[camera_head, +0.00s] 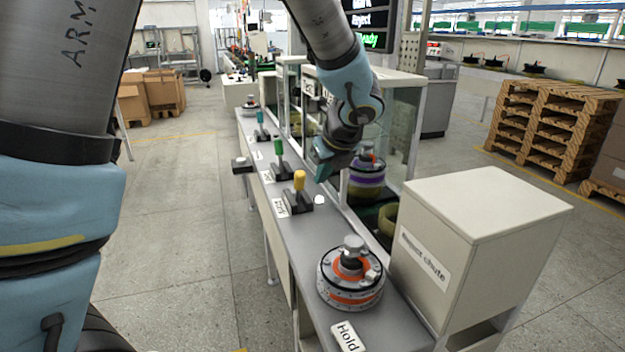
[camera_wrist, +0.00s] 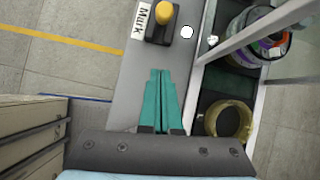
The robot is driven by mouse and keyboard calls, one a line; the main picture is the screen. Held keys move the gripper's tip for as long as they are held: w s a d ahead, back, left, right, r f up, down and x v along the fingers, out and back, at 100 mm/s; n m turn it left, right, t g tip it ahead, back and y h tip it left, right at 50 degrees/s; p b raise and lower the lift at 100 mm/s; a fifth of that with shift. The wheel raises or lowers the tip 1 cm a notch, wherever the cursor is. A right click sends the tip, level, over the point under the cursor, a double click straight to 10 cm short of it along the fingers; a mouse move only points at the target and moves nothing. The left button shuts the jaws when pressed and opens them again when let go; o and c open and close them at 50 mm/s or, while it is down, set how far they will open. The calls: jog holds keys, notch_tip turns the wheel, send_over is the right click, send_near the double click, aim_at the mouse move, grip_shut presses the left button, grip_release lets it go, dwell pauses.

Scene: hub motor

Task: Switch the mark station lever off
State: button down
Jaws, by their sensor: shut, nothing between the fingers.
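The mark station lever (camera_head: 300,181) has a yellow handle on a dark base and stands on the grey bench, with a label beside it. In the wrist view the yellow lever (camera_wrist: 161,9) is at the top edge, next to a label reading "Mark" (camera_wrist: 142,20). Its exact tilt is hard to tell. My gripper (camera_head: 321,173) is just right of the lever in the head view, apart from it. In the wrist view my gripper's teal fingers (camera_wrist: 160,73) are together and empty, pointing toward the lever's base, with a gap between.
A round white light (camera_head: 319,200) sits beside the lever. Green (camera_head: 278,147) and teal (camera_head: 260,118) levers stand farther along the bench. A glass-sided station holds a purple-banded motor (camera_head: 367,178). An orange-banded motor (camera_head: 350,280) and a reject chute box (camera_head: 480,245) are nearer.

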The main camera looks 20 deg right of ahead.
aim_at(299, 188)
jog(key=x, duration=0.9)
jog(key=shift+w+f, duration=0.15)
jog(key=shift+f, duration=0.2)
jog(key=shift+w+r+p, duration=0.3)
jog(key=shift+w+p, duration=0.05)
jog(key=shift+w, duration=0.25)
jog(key=shift+w+r+p, duration=0.25)
jog(key=shift+w+p, duration=0.05)
jog(key=shift+w, duration=0.3)
jog(key=shift+w+r+p, duration=0.3)
jog(key=shift+w+p, duration=0.05)
jog(key=shift+w, duration=0.3)
jog(key=shift+a, duration=0.1)
jog(key=shift+w+r, duration=0.1)
